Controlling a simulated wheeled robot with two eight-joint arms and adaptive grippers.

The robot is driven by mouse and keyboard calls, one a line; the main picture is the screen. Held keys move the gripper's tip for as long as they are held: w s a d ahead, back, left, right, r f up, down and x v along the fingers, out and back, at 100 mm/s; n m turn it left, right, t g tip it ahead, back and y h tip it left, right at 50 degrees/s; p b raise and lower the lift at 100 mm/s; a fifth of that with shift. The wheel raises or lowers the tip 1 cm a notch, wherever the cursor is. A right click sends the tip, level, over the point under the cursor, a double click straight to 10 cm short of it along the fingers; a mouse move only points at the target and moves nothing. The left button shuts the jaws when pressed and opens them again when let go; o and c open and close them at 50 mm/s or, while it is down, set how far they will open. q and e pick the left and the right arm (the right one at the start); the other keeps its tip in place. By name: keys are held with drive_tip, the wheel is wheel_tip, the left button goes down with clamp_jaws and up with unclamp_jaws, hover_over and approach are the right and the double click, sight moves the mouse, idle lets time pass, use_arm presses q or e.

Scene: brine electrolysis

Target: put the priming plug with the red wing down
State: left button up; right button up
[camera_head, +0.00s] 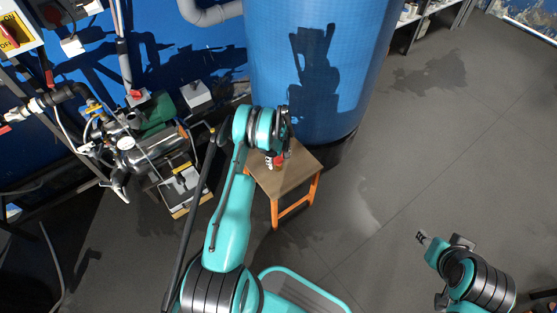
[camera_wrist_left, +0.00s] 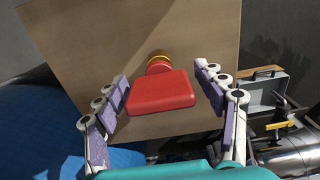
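The priming plug has a broad red wing (camera_wrist_left: 160,91) and a brass-coloured end (camera_wrist_left: 158,57) beyond it in the left wrist view. It is at the small wooden stool (camera_head: 268,184); a bit of red shows in the head view (camera_head: 279,159), mostly hidden by my left gripper (camera_head: 275,161). In the wrist view the fingers of my left gripper (camera_wrist_left: 162,80) are spread on either side of the wing, with narrow gaps visible. The stool's brown top (camera_wrist_left: 75,40) lies behind the plug. My right gripper (camera_head: 421,238) is low at the right, far from the stool.
A large blue tank (camera_head: 320,70) stands right behind the stool. A pump with pipes and hoses (camera_head: 150,150) is to the left. The floor to the right is clear.

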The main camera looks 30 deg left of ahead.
use_arm(q)
wheel_tip(320, 180, up, 12)
drive_tip(key=p, duration=0.4)
drive_tip(key=shift+r, duration=0.15)
drive_tip(key=s+d+r+m+t, duration=0.15)
drive_tip(key=d+r, duration=0.25)
drive_tip(key=r, duration=0.5)
drive_tip(key=s+d+r+m+t, duration=0.1)
drive_tip(key=s+d+r+m, duration=0.25)
drive_tip(key=r, duration=0.55)
drive_tip(key=s+d+r+m+t, duration=0.1)
drive_tip(key=d+r, duration=0.3)
drive_tip(key=r, duration=0.6)
drive_tip(key=s+d+r+m+t, duration=0.2)
drive_tip(key=s+d+m, duration=0.1)
drive_tip(key=s, duration=0.6)
drive_tip(key=s+d+r+m+t, duration=0.1)
drive_tip(key=s+d+r+m, duration=0.2)
drive_tip(key=s+d, duration=0.3)
drive_tip(key=s+m, duration=0.1)
drive_tip(key=s, duration=0.3)
drive_tip(key=shift+s+d+r+m+t, duration=0.2)
drive_tip(key=shift+d+r+m+t, duration=0.05)
drive_tip(key=shift+r+m+t, duration=0.1)
